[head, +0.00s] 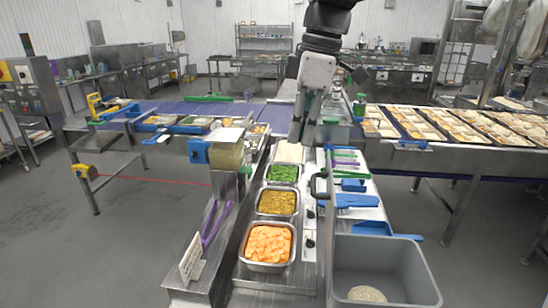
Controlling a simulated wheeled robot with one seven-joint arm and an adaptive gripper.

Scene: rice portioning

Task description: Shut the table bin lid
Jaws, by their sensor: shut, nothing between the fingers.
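My gripper (301,136) hangs down over the far part of the steel counter, shut and empty. A grey open-topped bin (408,262) stands at the bottom right, in front of the counter, with a small pale mound (367,294) on its floor. No lid shows on this bin, and I cannot tell whether it is the table bin. My gripper is well behind it and to its left. My arm hides part of the counter's far end, so a lid there may be hidden.
Steel pans of orange pieces (269,244), yellow-brown food (277,202) and green food (282,174) line the counter. Blue-handled tools (356,201) lie right of them. A conveyor (455,150) with filled trays runs at right.

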